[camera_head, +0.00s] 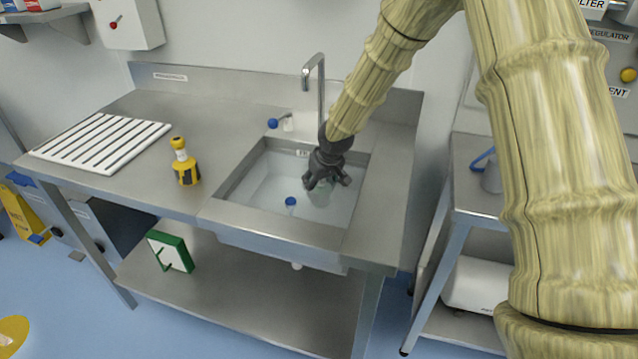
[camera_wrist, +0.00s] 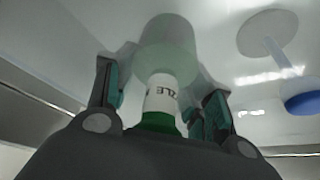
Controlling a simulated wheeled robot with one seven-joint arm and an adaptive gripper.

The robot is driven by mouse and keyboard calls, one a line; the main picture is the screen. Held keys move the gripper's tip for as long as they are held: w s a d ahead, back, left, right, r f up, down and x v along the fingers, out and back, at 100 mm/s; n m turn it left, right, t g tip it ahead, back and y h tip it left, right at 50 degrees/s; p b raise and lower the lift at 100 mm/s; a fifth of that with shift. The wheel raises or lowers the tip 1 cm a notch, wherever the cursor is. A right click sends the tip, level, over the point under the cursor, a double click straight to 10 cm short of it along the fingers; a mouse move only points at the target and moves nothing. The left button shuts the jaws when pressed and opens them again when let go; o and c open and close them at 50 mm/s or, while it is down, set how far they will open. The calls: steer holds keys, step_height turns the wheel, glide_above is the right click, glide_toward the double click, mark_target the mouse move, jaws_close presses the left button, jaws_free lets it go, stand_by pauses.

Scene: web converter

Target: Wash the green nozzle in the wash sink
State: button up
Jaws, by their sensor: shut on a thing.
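My gripper (camera_head: 326,180) reaches down into the wash sink (camera_head: 270,225), near its right side. In the wrist view my gripper (camera_wrist: 164,92) has its two fingers on either side of the green nozzle (camera_wrist: 158,121) and is shut on it. The nozzle has a green part close to the palm, a white band with letters ending in "ZLE", and a pale green cylinder beyond. The far part looks washed out, as if under water. In the head view the nozzle is mostly hidden by the fingers. The sink appears to hold clear liquid.
A blue-topped stem (camera_head: 290,203) stands in the sink, left of my gripper. The tall tap (camera_head: 315,80) and a blue-knobbed lever (camera_head: 273,123) are behind. A yellow-and-black device (camera_head: 185,168) and a white slatted rack (camera_head: 100,143) are on the counter to the left.

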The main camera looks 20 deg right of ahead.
mark_target(330, 187)
steer(key=shift+f, duration=0.3)
steer(key=shift+s+d+r+p, duration=0.1)
steer(key=shift+s+d+p, duration=0.1)
steer(key=shift+s+d, duration=0.3)
steer(key=shift+s+d+p, duration=0.15)
steer(key=shift+s+d, duration=0.1)
steer(key=shift+d, duration=0.35)
steer(key=shift+s+d, duration=0.15)
steer(key=shift+d, duration=0.05)
steer(key=shift+a, duration=0.15)
